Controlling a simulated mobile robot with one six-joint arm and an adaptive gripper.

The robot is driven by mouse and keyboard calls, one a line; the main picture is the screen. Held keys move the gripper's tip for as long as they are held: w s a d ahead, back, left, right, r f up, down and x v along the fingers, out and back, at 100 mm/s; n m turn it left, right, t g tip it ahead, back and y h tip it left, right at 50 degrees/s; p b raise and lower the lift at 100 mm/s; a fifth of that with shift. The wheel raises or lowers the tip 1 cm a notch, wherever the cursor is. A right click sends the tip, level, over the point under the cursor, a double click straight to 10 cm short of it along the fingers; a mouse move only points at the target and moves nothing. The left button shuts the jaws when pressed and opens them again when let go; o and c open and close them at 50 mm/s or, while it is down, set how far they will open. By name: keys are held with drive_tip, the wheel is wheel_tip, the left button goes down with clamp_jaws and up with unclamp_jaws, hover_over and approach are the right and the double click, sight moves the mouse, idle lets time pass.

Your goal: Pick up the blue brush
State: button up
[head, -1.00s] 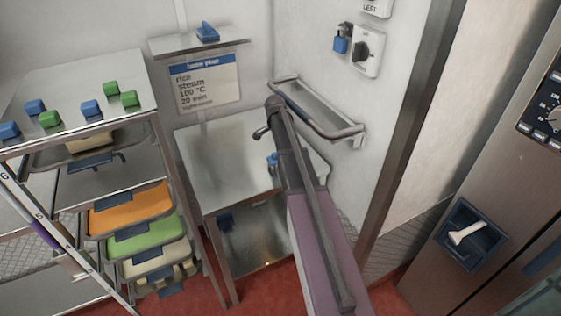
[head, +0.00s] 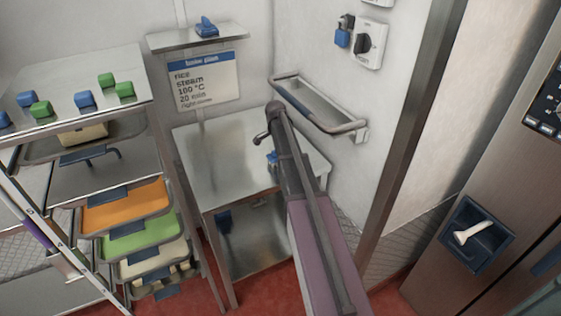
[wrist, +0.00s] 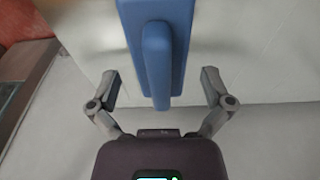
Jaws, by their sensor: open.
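A blue brush (wrist: 183,35) with a raised handle bar fills the top middle of the wrist view, over a pale surface. My gripper (wrist: 160,78) is open, with one finger on each side of the handle's near end and visible gaps to both. In the head view my gripper (head: 262,138) is over the steel table, largely hidden behind my arm. A blue piece (head: 272,158) shows on the table just left of my arm, partly covered; it is probably the same brush.
The steel table (head: 215,165) has bare room on its left. A wall rail shelf (head: 320,108) is close on the right. A small shelf (head: 180,40) holds another blue item (head: 206,27). A tray rack (head: 75,75) with blue and green blocks stands at left.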

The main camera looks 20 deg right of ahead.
drive_tip(key=shift+d+f+b, duration=0.1)
drive_tip(key=shift+f+b, duration=0.2)
drive_tip(key=shift+f, duration=0.25)
drive_tip(key=c, duration=1.1)
